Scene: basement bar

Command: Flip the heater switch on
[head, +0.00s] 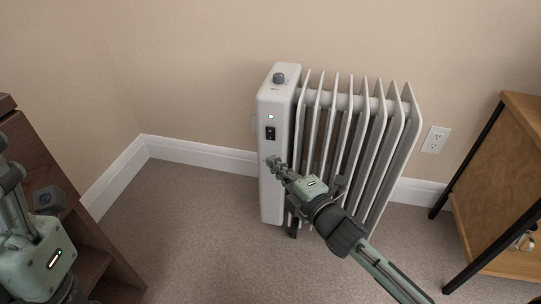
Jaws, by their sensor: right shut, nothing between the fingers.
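A white radiator heater (272,190) with several fins stands on the carpet against the wall. A small black rocker switch (270,133) is on its narrow front panel, below a small pale light (270,117). A grey knob (279,78) is on the heater's top. My right gripper (270,161) is shut and empty, with its fingertips just below the switch, in front of the panel. I cannot tell whether it touches the panel. My left arm shows at the lower left, but its fingers cannot be made out clearly.
A brown wooden piece of furniture (40,150) stands at the left. A wooden cabinet with black legs (500,190) stands at the right. A wall outlet (436,140) is right of the heater. Carpet (185,220) left of the heater is clear.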

